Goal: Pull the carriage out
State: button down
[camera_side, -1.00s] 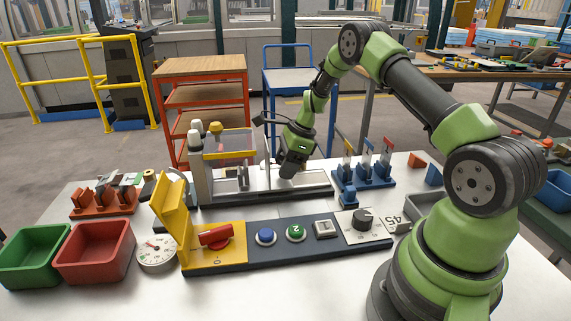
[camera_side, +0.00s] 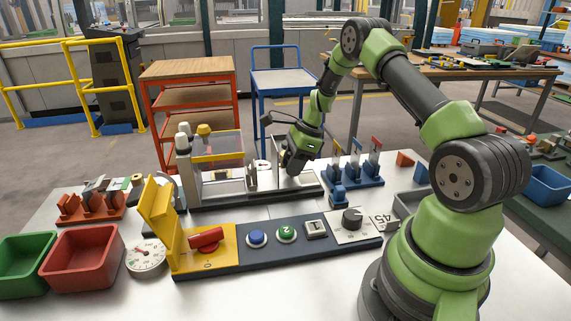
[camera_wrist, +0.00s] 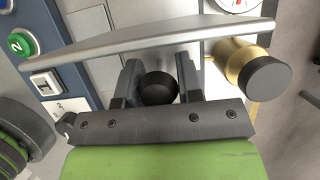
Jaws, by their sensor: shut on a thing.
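The carriage is an upright pale metal plate (camera_side: 274,158) on the dark machine base, and it shows edge-on as a silver bar in the wrist view (camera_wrist: 180,37). My gripper (camera_side: 290,172) is on the right side of this plate, low over the base. In the wrist view my gripper's two fingers (camera_wrist: 160,82) stand on either side of a round black knob (camera_wrist: 158,90) at the plate, shut on it. The fingertips' contact with the knob is partly hidden.
A control strip with a yellow guard (camera_side: 160,220), buttons and a dial (camera_side: 352,217) lies in front. Blue slotted holders (camera_side: 345,190) stand close to the right of my gripper. A brass cylinder with a dark cap (camera_wrist: 243,64) sits beside the plate.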

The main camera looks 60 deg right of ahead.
jog(key=c, duration=0.9)
grip_release()
jog(key=shift+r, duration=0.1)
jog(key=v, duration=0.9)
jog(key=shift+s+d+r, duration=0.1)
jog(key=shift+d+r, duration=0.05)
jog(key=shift+r, duration=0.2)
